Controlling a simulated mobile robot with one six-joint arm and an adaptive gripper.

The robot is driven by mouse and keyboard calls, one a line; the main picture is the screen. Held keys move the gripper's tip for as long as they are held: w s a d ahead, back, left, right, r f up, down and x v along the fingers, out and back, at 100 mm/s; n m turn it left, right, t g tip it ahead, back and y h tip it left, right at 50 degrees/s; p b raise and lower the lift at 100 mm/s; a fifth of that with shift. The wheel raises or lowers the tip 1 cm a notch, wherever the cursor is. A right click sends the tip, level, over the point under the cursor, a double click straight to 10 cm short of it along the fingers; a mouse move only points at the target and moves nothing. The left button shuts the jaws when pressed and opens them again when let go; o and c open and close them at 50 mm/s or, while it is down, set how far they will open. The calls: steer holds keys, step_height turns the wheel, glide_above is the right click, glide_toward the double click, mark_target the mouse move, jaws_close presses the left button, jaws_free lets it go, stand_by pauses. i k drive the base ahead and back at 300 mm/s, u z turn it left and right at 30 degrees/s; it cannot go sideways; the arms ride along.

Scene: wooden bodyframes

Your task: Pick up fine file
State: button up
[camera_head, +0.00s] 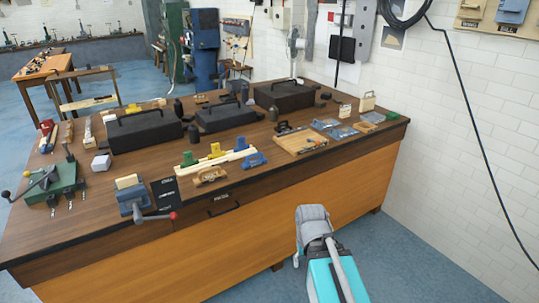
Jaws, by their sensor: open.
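I cannot make out a fine file for certain; the small tools on the workbench (150,228) are too small to tell apart. A wooden tray (300,143) with small dark items lies on the right half of the bench top. Slim tools with wooden and red parts (48,137) lie at the far left. My own arm, grey and turquoise, rises at the bottom centre, in front of the bench and apart from it. Its gripper fingers do not show.
Black toolboxes (145,131) stand along the back of the bench. A blue vise (138,202) and a green vise (53,185) sit at the front left. A tiled wall (470,150) borders the right side. Blue floor (400,265) is free at the lower right.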

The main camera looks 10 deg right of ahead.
mark_target(262, 161)
steer(key=i, duration=1.05)
steer(key=u, duration=0.25)
